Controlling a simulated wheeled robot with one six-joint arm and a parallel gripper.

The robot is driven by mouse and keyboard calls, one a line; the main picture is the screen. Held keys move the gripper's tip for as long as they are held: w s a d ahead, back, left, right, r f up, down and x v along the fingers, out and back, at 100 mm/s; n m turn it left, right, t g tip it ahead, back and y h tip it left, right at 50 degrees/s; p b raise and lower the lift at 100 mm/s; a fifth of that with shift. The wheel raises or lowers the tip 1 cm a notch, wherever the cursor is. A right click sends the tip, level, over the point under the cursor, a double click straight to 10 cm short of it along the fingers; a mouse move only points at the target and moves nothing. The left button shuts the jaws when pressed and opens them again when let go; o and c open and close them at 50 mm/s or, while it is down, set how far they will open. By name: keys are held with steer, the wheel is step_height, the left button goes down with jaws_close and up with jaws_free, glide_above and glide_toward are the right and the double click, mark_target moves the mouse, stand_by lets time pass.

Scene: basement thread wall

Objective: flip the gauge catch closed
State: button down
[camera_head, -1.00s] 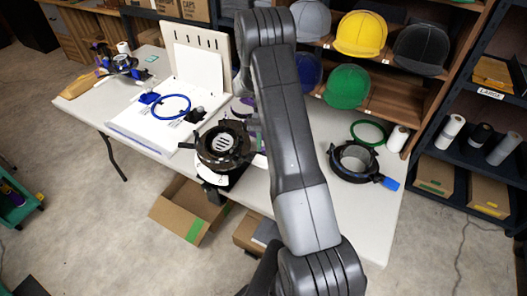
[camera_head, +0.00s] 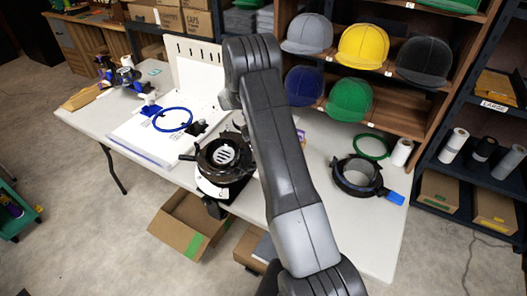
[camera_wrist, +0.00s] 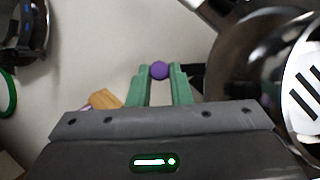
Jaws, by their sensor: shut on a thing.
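My gripper (camera_wrist: 160,72) has green fingers, shut on a small round purple knob (camera_wrist: 159,70) at their tips in the wrist view. I cannot tell for sure that this knob belongs to the gauge catch. A dark round ring device (camera_head: 226,157) with a striped disc in its middle stands at the table's front edge in the head view. It shows large at the right of the wrist view (camera_wrist: 247,60), beside my fingers. In the head view my arm hides the gripper and the knob.
A black ring with a blue tab (camera_head: 357,178) and a green hoop (camera_head: 371,147) lie on the table (camera_head: 352,225) at right. A white board with a blue hoop (camera_head: 172,119) is at left. Cap shelves (camera_head: 405,92) stand behind. An open carton (camera_head: 187,226) is on the floor.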

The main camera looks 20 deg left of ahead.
steer(key=c, duration=1.6)
jaws_free()
steer(key=b+v, duration=0.1)
steer(key=v, duration=1.3)
steer(key=shift+f, duration=0.15)
steer(key=p+x, duration=0.1)
steer(key=x, duration=1.2)
steer(key=shift+s+d+f, duration=0.1)
steer(key=shift+d+f, duration=0.1)
steer(key=shift+f, duration=0.15)
steer(key=shift+r, duration=0.1)
